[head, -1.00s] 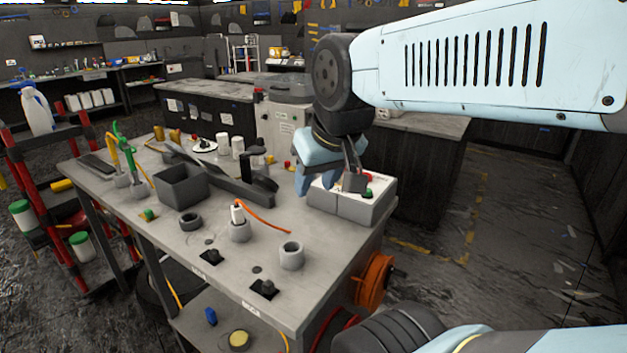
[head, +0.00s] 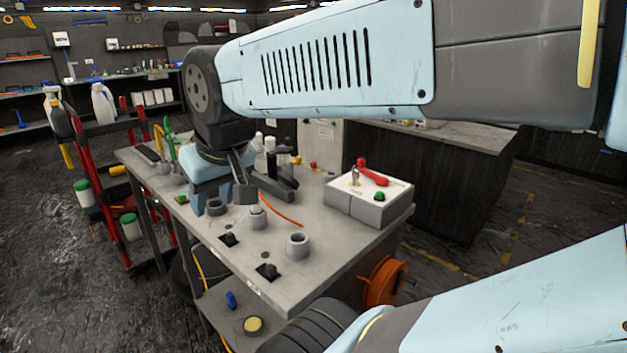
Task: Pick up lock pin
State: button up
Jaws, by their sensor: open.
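A small metal pin (head: 355,176), which may be the lock pin, stands upright on the white top of a grey control box (head: 368,200). It is well to the right of my gripper. A red lever (head: 373,173) and a green button (head: 379,196) are beside it.
A grey cup holder (head: 257,218) with something light in it stands just right of my gripper. An empty grey ring holder (head: 298,245) and black sockets (head: 267,271) are nearer the front edge. An orange reel (head: 384,281) hangs at the bench's right end.

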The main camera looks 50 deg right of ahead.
aim_at(355, 174)
jog(key=z, duration=0.1)
jog(key=k, duration=1.15)
jog(key=z, duration=1.05)
jog(key=i, duration=1)
jog(key=u, duration=0.05)
